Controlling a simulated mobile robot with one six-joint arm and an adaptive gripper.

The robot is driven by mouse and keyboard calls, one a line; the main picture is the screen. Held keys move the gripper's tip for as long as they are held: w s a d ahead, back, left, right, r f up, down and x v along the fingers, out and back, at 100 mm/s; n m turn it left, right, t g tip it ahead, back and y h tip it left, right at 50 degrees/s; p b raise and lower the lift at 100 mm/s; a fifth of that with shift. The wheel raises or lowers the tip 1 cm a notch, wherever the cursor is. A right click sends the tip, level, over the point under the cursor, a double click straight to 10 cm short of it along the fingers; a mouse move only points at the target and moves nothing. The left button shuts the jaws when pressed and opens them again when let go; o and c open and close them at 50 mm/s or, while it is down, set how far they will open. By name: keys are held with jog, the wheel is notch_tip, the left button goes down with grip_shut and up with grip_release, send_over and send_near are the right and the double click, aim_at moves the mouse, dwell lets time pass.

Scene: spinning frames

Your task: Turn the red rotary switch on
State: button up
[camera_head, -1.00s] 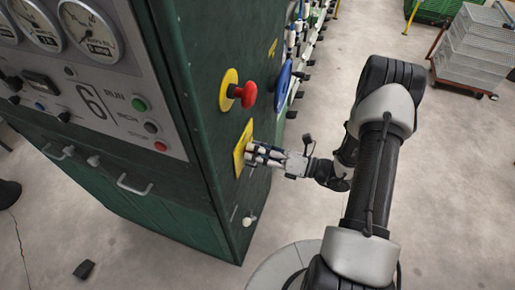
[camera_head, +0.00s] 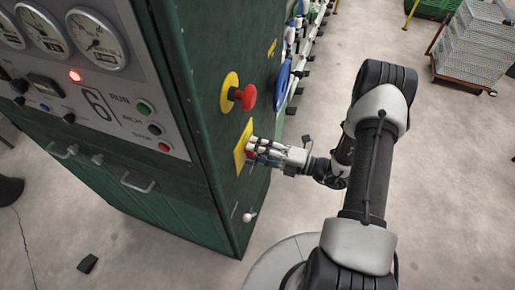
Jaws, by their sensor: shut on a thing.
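The red rotary switch (camera_head: 251,146) is on a yellow plate (camera_head: 241,148) on the side face of the green cabinet. Only a small red part of it shows, as my gripper covers the rest. My gripper (camera_head: 256,151) reaches in from the right and is shut on the switch. The switch's exact angle is hidden behind the fingers. A red indicator light (camera_head: 75,76) on the cabinet's front panel is lit.
A red mushroom button (camera_head: 244,97) on a yellow disc sits just above the switch. A blue round part (camera_head: 283,76) is to its right, and a white knob (camera_head: 249,217) is below. The floor to the right is mostly clear, with a crate cart (camera_head: 478,48) farther back.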

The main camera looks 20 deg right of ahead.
jog(key=shift+m, duration=0.3)
jog(key=o, duration=1)
jog(key=shift+o, duration=0.2)
jog(key=v, duration=1.2)
